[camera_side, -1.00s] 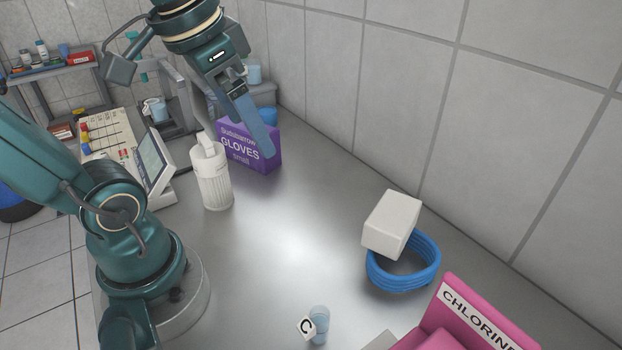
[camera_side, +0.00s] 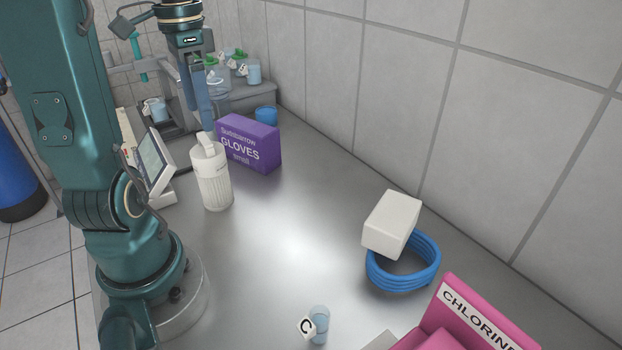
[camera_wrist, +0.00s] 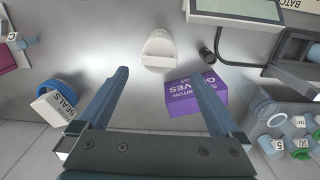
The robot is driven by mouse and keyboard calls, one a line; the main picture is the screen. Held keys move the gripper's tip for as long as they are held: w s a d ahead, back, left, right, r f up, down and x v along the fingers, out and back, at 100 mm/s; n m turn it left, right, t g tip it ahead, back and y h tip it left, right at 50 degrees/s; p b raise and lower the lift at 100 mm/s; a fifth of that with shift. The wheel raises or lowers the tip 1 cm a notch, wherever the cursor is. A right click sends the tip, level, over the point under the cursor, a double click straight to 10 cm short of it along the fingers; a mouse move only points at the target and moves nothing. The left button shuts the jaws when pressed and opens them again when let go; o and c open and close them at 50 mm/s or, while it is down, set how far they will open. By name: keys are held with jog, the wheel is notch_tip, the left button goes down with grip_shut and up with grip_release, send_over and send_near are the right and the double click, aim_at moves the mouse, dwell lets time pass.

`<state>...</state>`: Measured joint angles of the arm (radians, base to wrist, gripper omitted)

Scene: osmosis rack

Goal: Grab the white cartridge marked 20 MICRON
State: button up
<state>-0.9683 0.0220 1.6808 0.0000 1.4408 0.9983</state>
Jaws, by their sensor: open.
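A white ribbed cartridge (camera_side: 215,180) with a handle-like top stands upright on the steel bench, left of the purple gloves box. Its marking is too small to read. In the wrist view the cartridge (camera_wrist: 158,48) shows from above, just beyond and between the fingertips. My gripper (camera_side: 207,128) points down in the side view, its tips close to the cartridge's top; whether they touch cannot be told. In the wrist view my gripper (camera_wrist: 160,72) has its two blue fingers wide apart with nothing between them.
The purple gloves box (camera_side: 249,146) stands close to the right of the cartridge, and a device with a screen (camera_side: 154,163) to the left. A white box (camera_side: 391,223) leans on a blue hose coil (camera_side: 405,270). A C-labelled cup (camera_side: 319,325) and pink chlorine box (camera_side: 470,325) are in front. Mid-bench is clear.

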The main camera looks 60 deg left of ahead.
aim_at(210, 158)
notch_tip(210, 158, down, 11)
jog(key=shift+r, duration=0.1)
dwell(0.6)
